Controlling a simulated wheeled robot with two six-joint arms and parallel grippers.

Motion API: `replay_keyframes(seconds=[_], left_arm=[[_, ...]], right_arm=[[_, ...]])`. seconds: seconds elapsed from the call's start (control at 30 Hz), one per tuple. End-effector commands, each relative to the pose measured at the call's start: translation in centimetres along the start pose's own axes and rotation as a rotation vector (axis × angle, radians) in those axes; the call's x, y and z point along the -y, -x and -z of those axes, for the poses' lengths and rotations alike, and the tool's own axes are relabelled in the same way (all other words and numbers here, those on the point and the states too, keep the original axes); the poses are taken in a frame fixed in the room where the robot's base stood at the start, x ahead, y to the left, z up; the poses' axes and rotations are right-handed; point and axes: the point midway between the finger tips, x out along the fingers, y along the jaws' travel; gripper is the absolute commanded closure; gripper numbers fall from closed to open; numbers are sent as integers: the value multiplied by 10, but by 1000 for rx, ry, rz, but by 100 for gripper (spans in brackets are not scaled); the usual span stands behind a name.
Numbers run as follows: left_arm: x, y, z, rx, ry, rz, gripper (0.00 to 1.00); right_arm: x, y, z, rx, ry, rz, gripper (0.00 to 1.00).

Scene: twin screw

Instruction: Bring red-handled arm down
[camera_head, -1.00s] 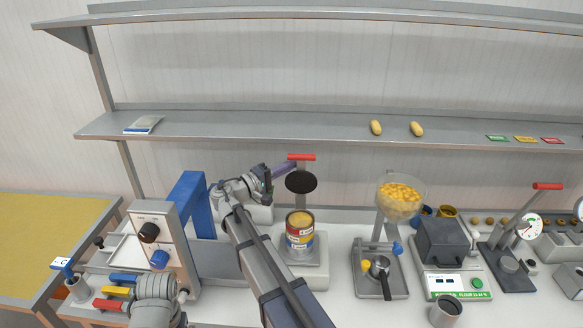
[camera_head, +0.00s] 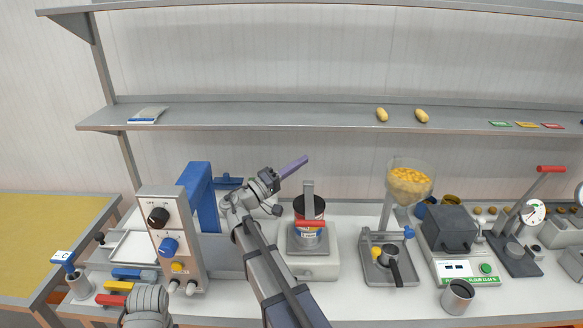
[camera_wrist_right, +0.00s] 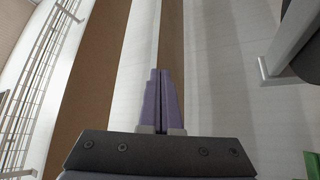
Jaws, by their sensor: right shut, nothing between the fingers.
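The red-handled arm stands at the can press in the middle of the bench. Its red handle (camera_head: 310,223) is low, in front of the can (camera_head: 308,236). A dark disc (camera_head: 309,206) sits at the can's top; I cannot tell whether it touches. The grey upright (camera_head: 308,187) rises behind it. My right gripper (camera_head: 305,159) is shut and empty, above and behind the press, clear of the handle. Its purple fingers (camera_wrist_right: 161,90) are together in the right wrist view.
A control box (camera_head: 170,240) with knobs and a blue frame (camera_head: 198,185) stand left of my right arm. A hopper of yellow pieces (camera_head: 410,182) stands right of the press. Another red-handled lever (camera_head: 550,169) stands raised at the far right. A shelf (camera_head: 270,120) runs behind.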

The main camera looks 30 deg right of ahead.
Motion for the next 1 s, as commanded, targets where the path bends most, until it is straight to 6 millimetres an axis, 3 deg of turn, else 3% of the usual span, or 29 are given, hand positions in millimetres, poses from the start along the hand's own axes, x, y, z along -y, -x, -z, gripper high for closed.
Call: replay_keyframes(seconds=[0.47, 0.8, 1.0], left_arm=[[-4, -42, 3, 0, 1, 0, 0], [-10, -102, 6, 0, 0, 0, 0], [-12, -124, 7, 0, 0, 0, 0]], right_arm=[[8, 16, -24, 0, -151, -121, 100], [24, 41, -55, 0, -377, -302, 100], [33, 55, -73, -2, -418, -333, 100]])
